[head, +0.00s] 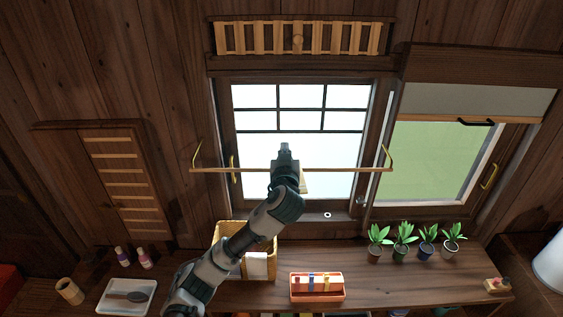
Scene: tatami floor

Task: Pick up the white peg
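I cannot pick out a white peg for certain. A shallow red-rimmed tray (294,297) on the counter holds several small pieces in blue, yellow, red and pale tones, too small to tell apart. My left gripper (285,148) is raised in front of the window, far above the tray, near a wooden rod (345,170) on brass hooks. Its fingertips look close together, but whether they are shut or hold something is unclear. A pale beige piece (304,184) shows just right of my wrist, partly hidden. My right gripper is out of view.
The wooden counter (385,287) carries a wicker basket (265,229) with a white cloth, partly behind my arm. Several potted plants (402,252) stand right. A white tray (112,305) with a dark utensil, two bottles (123,256) and a wooden cup (70,290) are left.

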